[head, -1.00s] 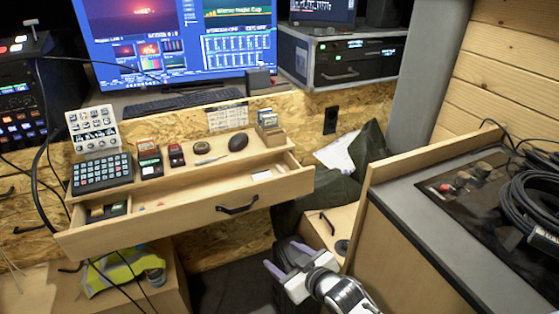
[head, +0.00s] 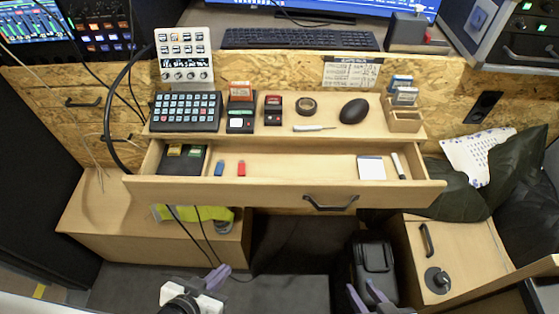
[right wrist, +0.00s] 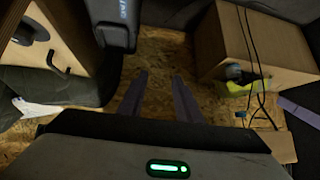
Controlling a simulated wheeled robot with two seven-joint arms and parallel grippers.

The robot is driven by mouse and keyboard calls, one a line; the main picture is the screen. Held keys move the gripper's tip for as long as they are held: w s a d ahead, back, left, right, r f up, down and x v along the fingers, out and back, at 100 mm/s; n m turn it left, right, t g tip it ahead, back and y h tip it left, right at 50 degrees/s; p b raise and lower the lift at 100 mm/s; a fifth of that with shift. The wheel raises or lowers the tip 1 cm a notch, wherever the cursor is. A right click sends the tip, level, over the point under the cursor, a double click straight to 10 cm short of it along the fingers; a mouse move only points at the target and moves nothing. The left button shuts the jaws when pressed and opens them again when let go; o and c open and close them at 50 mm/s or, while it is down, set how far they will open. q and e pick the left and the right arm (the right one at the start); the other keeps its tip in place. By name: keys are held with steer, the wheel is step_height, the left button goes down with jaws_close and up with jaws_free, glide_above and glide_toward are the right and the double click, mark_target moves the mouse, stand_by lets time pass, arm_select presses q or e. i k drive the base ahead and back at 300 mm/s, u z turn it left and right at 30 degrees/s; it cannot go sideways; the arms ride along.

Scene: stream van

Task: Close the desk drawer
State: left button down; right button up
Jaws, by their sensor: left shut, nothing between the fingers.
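The desk drawer (head: 250,190) is pulled out below the desk shelf in the head view, its inside showing. Its black handle (head: 330,205) is on the front panel, right of centre. My left gripper (head: 218,275) is below and in front of the drawer, left of the handle, apart from it, with its purple fingers shut and empty. My right gripper (head: 368,294) is lower right of the handle, also apart from the drawer. Its two fingers stand apart with nothing between them in the right wrist view (right wrist: 160,90). The drawer is not clearly visible in the right wrist view.
The drawer holds a dark card tray (head: 182,160), small red and blue sticks, a white pad (head: 371,168) and a marker. A black case (head: 373,268) stands on the floor near my right gripper. Wooden boxes stand on both sides, with a yellow vest (head: 208,213) at left.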

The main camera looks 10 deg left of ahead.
mark_target(323, 176)
steer(key=u, duration=0.1)
steer(key=i, duration=0.2)
steer(key=z, duration=1.2)
steer(key=k, duration=0.75)
steer(key=u, duration=1.25)
